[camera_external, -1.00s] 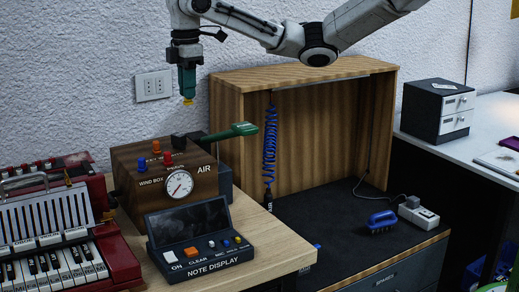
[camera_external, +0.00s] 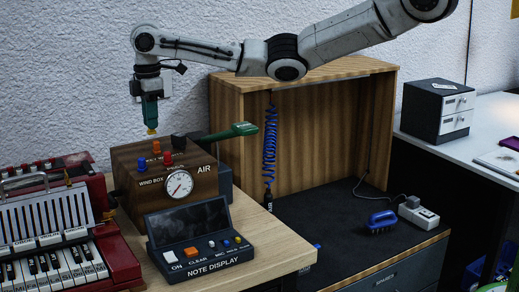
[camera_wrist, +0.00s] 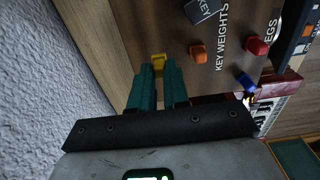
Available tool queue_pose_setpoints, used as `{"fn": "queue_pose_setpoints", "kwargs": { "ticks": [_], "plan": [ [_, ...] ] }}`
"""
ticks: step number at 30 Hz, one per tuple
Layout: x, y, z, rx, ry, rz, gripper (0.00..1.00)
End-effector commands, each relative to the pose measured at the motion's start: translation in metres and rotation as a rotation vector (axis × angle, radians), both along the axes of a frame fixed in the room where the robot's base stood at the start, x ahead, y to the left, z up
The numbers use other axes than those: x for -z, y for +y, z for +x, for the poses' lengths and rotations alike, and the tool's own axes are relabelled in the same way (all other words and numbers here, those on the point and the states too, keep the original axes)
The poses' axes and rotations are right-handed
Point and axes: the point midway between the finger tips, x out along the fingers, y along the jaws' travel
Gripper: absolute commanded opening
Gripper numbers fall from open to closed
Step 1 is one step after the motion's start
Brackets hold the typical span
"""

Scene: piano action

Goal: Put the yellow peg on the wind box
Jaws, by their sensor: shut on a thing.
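The yellow peg (camera_external: 151,132) is held in the green fingers of my gripper (camera_external: 150,122), which point down. In the wrist view the peg (camera_wrist: 158,60) shows between the fingertips of my gripper (camera_wrist: 159,70). The wind box (camera_external: 132,172) is a brown wooden box with a round gauge on its front. The peg is above the back part of its top, seemingly a little apart from it; the exact gap cannot be told. An orange peg (camera_external: 156,147), a red peg (camera_external: 166,158) and a blue peg (camera_external: 142,164) are on the box.
A dark block (camera_external: 178,141) and a green-handled tool (camera_external: 232,131) are at the box's back right. The note display (camera_external: 190,245) stands in front, and a red accordion (camera_external: 50,225) is at left. The wall is close behind. An open wooden cabinet (camera_external: 225,100) stands at right.

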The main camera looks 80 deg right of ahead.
Motion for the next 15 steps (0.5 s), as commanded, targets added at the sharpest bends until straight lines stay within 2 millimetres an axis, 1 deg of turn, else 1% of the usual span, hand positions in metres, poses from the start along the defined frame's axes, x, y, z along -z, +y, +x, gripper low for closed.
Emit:
{"fn": "queue_pose_setpoints", "kwargs": {
  "ticks": [6, 9, 15],
  "plan": [
    [0.027, 0.000, 0.000, 0.000, 0.003, -0.001, 0.00],
    [0.032, 0.000, 0.001, 0.000, 0.001, -0.001, 0.00],
    [0.033, 0.000, 0.001, 0.000, 0.001, -0.001, 0.00]
  ]
}}
